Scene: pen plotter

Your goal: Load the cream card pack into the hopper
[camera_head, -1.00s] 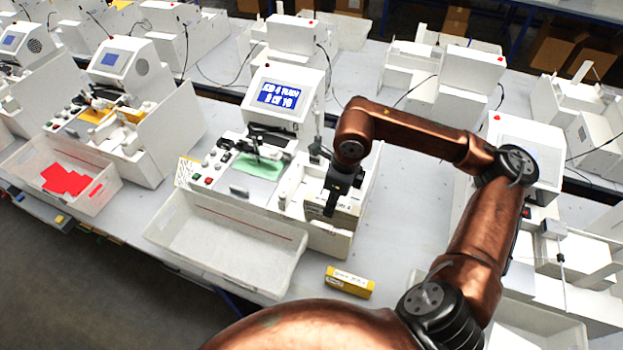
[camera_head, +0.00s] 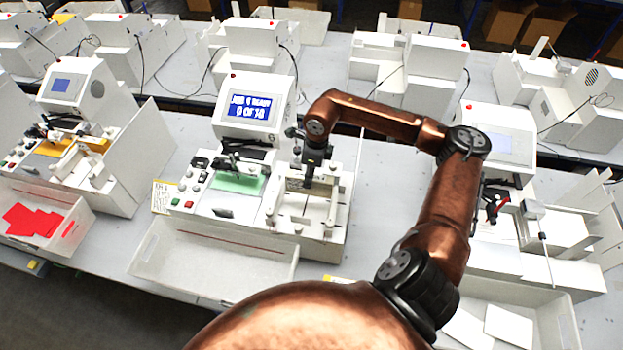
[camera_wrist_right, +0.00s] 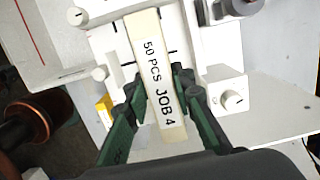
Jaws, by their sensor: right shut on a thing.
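The cream card pack (camera_wrist_right: 148,50) has a white label reading "50 PCS JOB 4". My right gripper (camera_wrist_right: 157,90) is shut on it, with green-lined fingers on both sides of the pack. In the head view my right gripper (camera_head: 308,180) points down over the back part of the white hopper (camera_head: 318,228). The pack shows there only as a small pale patch beside the fingers. The hopper has white guides, a knob (camera_wrist_right: 233,100) and dark marks on its bed. I cannot tell whether the pack touches the bed. My left gripper is not in view.
The plotter's screen (camera_head: 248,106) stands behind left, with a green card (camera_head: 238,183) on its bed. An empty white bin (camera_head: 215,250) is in front. A yellow box (camera_wrist_right: 104,110) lies near the hopper. Neighbouring machines stand left and right.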

